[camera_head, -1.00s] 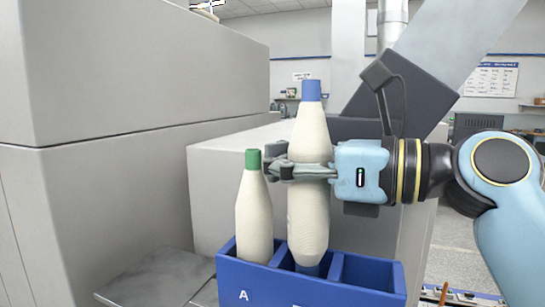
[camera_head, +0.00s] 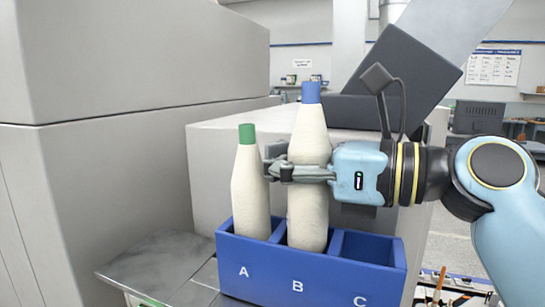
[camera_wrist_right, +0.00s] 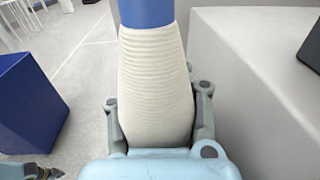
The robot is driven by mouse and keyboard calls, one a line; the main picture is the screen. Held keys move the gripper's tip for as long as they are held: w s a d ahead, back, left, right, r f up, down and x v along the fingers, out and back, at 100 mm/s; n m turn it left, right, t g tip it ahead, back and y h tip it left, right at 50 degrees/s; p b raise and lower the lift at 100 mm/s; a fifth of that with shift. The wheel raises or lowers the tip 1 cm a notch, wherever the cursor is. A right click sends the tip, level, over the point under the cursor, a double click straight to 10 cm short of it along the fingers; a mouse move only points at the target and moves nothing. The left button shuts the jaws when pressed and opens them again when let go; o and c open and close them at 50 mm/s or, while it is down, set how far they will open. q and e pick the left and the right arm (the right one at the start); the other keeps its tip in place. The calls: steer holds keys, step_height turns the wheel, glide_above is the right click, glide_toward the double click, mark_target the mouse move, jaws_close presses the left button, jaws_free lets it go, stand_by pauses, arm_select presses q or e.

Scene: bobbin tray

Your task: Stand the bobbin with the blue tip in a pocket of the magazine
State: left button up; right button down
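The bobbin with the blue tip (camera_head: 308,135) stands upright with its lower end inside pocket B of the blue magazine (camera_head: 268,272). My right gripper (camera_head: 290,172) is shut around its middle, coming in from the right. In the right wrist view the same bobbin (camera_wrist_right: 155,85) sits between the two fingers (camera_wrist_right: 158,120). A bobbin with a green tip (camera_head: 250,190) stands in pocket A, just left of the gripper's fingertips. Pocket C (camera_head: 368,247) is empty. The bobbin's foot is hidden by the magazine's front wall.
A large grey machine housing (camera_head: 130,75) fills the left side. A lower grey block (camera_head: 225,150) stands behind the magazine. A metal ledge (camera_head: 160,265) lies to the magazine's left. The space above pocket C is clear below my right arm.

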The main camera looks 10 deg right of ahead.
steer(key=shift+f+b, duration=0.55)
steer(key=shift+f, duration=0.9)
steer(key=c, duration=1.1)
jaws_free()
steer(key=shift+o, duration=0.2)
steer(key=v, duration=1.2)
